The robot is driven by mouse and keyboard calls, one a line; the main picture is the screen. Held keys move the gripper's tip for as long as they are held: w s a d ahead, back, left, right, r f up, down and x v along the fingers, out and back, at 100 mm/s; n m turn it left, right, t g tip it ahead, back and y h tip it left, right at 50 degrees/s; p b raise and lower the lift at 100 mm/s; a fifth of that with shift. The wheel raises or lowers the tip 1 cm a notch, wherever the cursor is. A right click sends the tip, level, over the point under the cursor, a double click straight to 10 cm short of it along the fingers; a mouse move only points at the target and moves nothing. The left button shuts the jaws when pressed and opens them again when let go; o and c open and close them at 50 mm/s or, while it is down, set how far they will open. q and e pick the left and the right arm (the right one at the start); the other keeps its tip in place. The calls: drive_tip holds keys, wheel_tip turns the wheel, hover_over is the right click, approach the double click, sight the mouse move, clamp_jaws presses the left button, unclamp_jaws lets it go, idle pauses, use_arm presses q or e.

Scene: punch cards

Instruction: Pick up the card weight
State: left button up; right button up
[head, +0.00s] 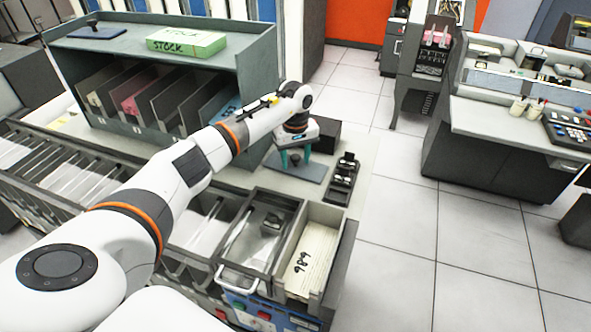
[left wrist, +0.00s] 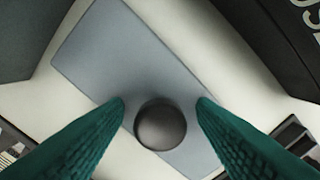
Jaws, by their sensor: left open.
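The card weight (head: 313,171), a flat blue-grey plate, lies on the light counter below my left gripper (head: 295,158). In the left wrist view the plate (left wrist: 115,55) lies diagonally and its dark round knob (left wrist: 160,125) stands up between the teal fingers. My left gripper (left wrist: 160,103) is open and points down, one finger on each side of the knob. I see a gap between the knob and each finger. In the head view the knob is hidden by the gripper. My right gripper is in neither view.
A similar plate with a knob (head: 97,31) lies on top of the grey shelf unit (head: 160,60), near a green STOCK box (head: 187,42). A dark box (head: 326,135) and a small black rack (head: 343,180) stand close to the gripper. A card tray (head: 312,250) is in front.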

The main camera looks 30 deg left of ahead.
use_arm(q)
drive_tip(key=shift+c, duration=0.2)
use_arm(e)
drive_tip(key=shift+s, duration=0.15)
use_arm(q)
clamp_jaws()
drive_tip(key=shift+r, duration=0.1)
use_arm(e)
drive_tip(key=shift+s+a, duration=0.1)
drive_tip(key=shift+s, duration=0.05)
use_arm(q)
drive_tip(key=shift+r, duration=0.1)
